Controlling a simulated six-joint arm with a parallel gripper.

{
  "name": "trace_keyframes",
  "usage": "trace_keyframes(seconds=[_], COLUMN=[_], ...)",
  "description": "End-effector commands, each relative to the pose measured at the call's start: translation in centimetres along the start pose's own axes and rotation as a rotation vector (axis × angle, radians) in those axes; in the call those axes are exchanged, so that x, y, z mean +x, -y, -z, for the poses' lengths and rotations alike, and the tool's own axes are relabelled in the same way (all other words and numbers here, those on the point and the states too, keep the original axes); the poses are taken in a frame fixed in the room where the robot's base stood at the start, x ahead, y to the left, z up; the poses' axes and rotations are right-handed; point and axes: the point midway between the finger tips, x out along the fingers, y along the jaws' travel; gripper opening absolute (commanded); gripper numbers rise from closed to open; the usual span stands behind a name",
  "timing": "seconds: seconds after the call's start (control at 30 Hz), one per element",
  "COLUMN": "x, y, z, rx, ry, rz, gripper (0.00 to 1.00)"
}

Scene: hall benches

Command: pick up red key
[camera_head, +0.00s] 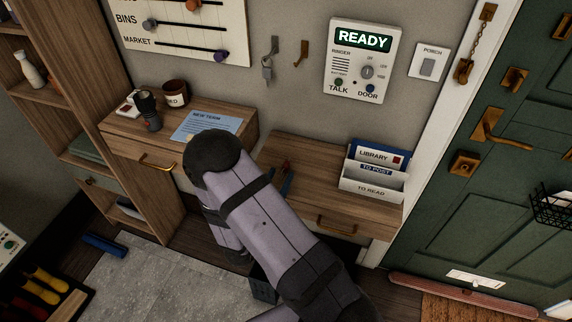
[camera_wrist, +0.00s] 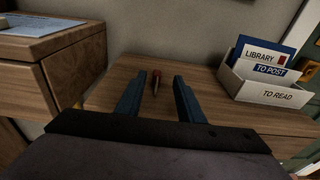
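The fingers are spread apart and hold nothing. In the head view my gripper (camera_head: 287,179) is low at the right-hand bench (camera_head: 320,175), mostly hidden by my arm. I cannot tell its exact height above the top.
A white letter rack (camera_wrist: 268,89) marked LIBRARY, TO POST and TO READ stands to the right. The higher left bench (camera_head: 118,146) holds a blue sheet (camera_head: 207,130), a brown pot (camera_head: 175,93) and a dark torch-like item (camera_head: 147,110). Wall hooks and a READY panel (camera_head: 362,60) are behind.

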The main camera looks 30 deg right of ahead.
Motion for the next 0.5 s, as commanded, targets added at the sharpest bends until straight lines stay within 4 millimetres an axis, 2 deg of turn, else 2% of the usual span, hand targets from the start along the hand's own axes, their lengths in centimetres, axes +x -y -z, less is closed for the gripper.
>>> trace_keyframes(seconds=[0.03,0.17,0.5], x=[-0.2,-0.4,1.7], y=[-0.3,-0.6,-0.5], z=[0.9,1.2,1.1], rx=[0.007,0.018,0.018], ry=[-0.010,-0.020,-0.020], rz=[-0.012,-0.019,-0.015], gripper=[0.34,0.34,0.34])
